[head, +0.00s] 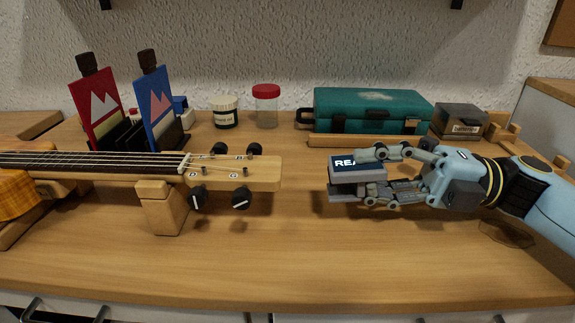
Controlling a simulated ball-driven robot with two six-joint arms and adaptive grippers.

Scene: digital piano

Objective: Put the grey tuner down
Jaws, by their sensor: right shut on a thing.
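The grey tuner (345,175) has a dark display with white letters, partly covered by a finger. My right gripper (368,174) is shut on it, coming in from the right. The tuner is over the wooden worktop (290,262), right of the guitar's headstock and apart from it. I cannot tell whether its underside touches the worktop. My left gripper is not in view.
A guitar headstock (262,173) with black tuning pegs rests on a wooden neck support (160,207) at left. Behind stand red and blue booklets, a white jar (226,113), a red-lidded jar (266,108), a teal case (372,110) and a grey box (460,121). The front worktop is clear.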

